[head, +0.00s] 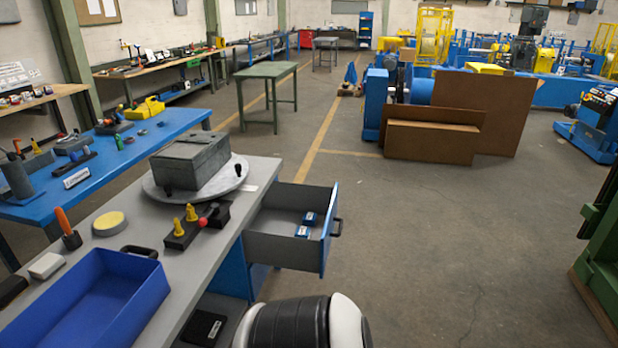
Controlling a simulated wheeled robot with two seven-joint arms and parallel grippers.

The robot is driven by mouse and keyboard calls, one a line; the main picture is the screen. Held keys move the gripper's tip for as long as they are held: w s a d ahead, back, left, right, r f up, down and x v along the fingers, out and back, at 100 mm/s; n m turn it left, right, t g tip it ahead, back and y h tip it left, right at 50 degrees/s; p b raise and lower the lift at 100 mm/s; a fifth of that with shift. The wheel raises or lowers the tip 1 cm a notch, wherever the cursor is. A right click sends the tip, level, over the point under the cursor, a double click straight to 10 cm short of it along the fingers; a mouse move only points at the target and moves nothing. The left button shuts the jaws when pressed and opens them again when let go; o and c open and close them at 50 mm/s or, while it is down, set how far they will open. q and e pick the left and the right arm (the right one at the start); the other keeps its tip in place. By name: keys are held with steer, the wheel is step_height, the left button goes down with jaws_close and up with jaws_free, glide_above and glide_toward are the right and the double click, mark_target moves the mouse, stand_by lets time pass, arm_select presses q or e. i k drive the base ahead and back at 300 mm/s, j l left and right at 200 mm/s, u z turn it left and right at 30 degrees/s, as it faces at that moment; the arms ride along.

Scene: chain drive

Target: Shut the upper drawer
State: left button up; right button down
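The upper drawer (286,248) of the workbench stands pulled out to the right, below the grey worktop. Its inside is grey and its front panel (329,229) is blue on the edge, with a dark handle (337,227) on the outer face. Two small blue boxes lie in it, one (310,218) farther back and one (302,231) nearer. A black and white part of my own body shows at the bottom edge, nearer than the drawer. Neither of my grippers is in view.
On the grey worktop (262,172) stand a blue tray (95,305), a grey box (189,162) on a round plate and a black block with yellow knobs (190,228). A black item (204,327) lies on a shelf below. The floor (430,240) right of the drawer is clear.

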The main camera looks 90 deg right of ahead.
mark_target(268, 238)
steer(key=k+z, duration=0.15)
steer(key=z, duration=0.3)
steer(key=k+j+z, duration=0.1)
steer(key=z, duration=0.35)
steer(key=k+z, duration=0.2)
steer(key=z, duration=1.65)
steer(key=i+l+u, duration=0.15)
steer(key=i, duration=0.45)
